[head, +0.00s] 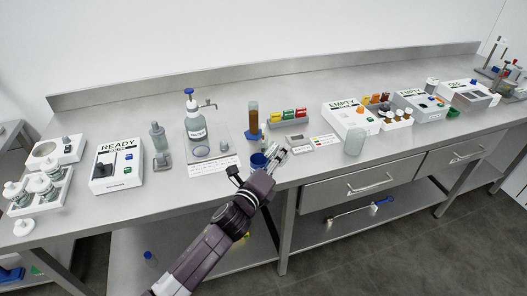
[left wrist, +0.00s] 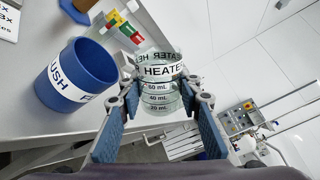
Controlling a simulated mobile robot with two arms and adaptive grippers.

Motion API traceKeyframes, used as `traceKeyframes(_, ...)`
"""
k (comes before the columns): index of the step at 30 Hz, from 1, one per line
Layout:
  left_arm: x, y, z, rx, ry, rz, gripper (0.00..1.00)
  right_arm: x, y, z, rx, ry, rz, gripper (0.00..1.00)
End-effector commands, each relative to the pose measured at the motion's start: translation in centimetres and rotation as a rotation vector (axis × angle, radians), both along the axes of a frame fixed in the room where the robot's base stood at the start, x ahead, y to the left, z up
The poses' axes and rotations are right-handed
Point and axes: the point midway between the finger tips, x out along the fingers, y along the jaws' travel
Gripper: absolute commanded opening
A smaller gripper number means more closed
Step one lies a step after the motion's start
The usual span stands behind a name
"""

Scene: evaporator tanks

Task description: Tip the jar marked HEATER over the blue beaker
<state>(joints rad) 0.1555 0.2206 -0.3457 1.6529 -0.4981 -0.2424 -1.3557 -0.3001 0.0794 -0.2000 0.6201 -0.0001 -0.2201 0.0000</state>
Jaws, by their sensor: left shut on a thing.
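The clear glass jar marked HEATER (left wrist: 160,88), with mL lines on its side, is between the fingers of my left gripper (left wrist: 160,97) in the left wrist view. The fingers are shut on its sides. The blue beaker (left wrist: 82,76), labelled FLUSH, is beside the jar, to its left in that view. In the head view my left gripper (head: 276,154) is close by the blue beaker (head: 258,160) near the bench's front edge; the held jar is hard to make out there. I cannot tell how far the jar leans or what it contains. My right gripper is not in view.
A pump bottle (head: 194,128), an amber cylinder (head: 253,117) and a rack of coloured blocks (head: 288,117) stand behind the beaker. Another glass jar (head: 354,142) stands right of my gripper. The READY box (head: 116,168) is to the left, an EMPTY box (head: 350,117) to the right.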

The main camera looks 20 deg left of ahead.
Motion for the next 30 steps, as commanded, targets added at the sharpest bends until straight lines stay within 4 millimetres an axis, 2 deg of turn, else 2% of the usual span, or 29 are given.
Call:
traceKeyframes(21, 0.1, 0.4, -1.9, 0.399, -0.060, 0.000, 0.02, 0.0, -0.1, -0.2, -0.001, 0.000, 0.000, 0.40)
traceKeyframes(30, 0.1, 0.3, -1.5, 0.417, -0.063, 0.000, 0.02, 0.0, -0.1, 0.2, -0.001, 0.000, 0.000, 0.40)
